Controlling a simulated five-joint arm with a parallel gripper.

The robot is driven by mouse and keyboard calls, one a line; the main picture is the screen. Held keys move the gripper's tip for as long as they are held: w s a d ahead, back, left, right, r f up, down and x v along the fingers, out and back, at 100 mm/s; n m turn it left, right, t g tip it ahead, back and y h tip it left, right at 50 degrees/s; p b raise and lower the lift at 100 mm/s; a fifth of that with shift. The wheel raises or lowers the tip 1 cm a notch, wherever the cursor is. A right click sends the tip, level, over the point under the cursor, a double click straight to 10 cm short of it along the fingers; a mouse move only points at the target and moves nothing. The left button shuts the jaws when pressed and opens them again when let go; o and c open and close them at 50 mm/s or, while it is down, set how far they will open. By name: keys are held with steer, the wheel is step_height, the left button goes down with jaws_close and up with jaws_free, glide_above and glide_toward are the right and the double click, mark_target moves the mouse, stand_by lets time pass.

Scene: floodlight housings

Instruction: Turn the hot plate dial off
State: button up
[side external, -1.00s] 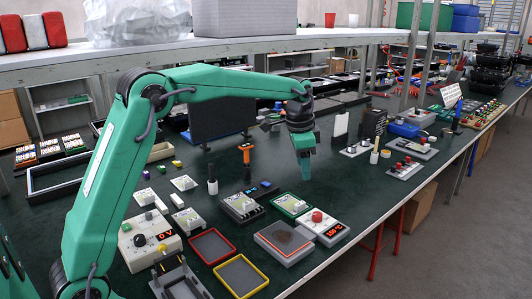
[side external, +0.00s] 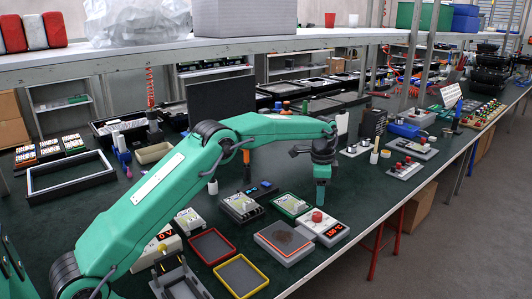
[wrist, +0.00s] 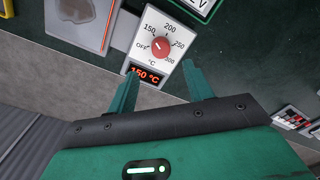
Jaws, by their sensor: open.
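The hot plate dial (wrist: 161,47) is a red knob on a white face marked OFF, 150, 200, 250 and 300. Its pale mark seems to point up toward the 150 side. The red display (wrist: 147,75) below reads 150 °C. In the side view my gripper (side external: 320,204) points down just above the dial.
A red-rimmed tray (side external: 211,246) and a yellow-rimmed tray (side external: 241,276) lie left of the hot plate. The table's front edge is close to the panel.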

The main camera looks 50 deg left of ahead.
mark_target(318, 214)
steer(key=shift+f, duration=0.1)
steer(key=shift+w+a+f, duration=0.1)
steer(key=shift+f, duration=1.8)
steer(key=shift+w+a+f, duration=0.1)
steer(key=shift+f, duration=1.8)
steer(key=shift+c, duration=0.4)
steer(key=shift+d, duration=0.1)
steer(key=c, duration=0.9)
